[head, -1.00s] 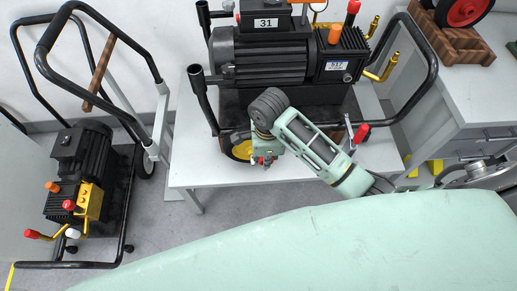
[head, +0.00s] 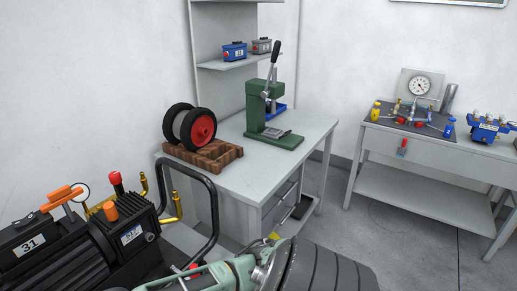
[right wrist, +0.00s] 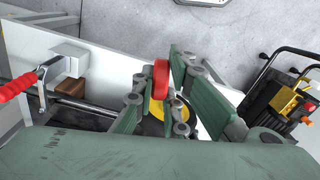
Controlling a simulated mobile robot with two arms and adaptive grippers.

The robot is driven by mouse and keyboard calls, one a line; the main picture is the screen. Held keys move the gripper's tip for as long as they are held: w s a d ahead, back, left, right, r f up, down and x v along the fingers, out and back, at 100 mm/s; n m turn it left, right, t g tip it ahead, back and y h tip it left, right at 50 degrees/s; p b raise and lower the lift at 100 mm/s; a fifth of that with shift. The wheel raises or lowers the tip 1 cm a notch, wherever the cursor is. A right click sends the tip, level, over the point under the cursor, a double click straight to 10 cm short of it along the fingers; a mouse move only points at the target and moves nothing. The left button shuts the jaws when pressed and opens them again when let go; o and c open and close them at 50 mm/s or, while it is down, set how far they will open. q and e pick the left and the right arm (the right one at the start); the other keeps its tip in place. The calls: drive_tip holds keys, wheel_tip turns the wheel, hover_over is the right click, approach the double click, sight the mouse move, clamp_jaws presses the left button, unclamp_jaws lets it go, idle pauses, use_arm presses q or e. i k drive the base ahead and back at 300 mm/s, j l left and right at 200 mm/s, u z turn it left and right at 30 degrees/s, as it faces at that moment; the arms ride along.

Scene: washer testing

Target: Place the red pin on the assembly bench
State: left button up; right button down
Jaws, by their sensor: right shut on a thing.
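A red pin (right wrist: 161,79) shows in the right wrist view, standing between the green fingers of my right gripper (right wrist: 168,78). The gripper is shut on it, and the fingers hide part of its sides. A light grey bench (head: 236,177) stands in the middle of the head view. It carries a green lever press (head: 258,115) and a red-hubbed wheel pair (head: 198,128) on a brown wooden block (head: 215,156).
A black pump (head: 75,255) with the number 31 stands at the lower left, beside a black tube handle (head: 207,195). A second table (head: 425,150) with a gauge (head: 418,85) stands at the right. The bench's front left top is bare. Grey floor (head: 375,215) lies between the tables.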

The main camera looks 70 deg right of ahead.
sight(256, 168)
drive_tip(key=l+z, duration=0.6)
drive_tip(key=z, duration=0.25)
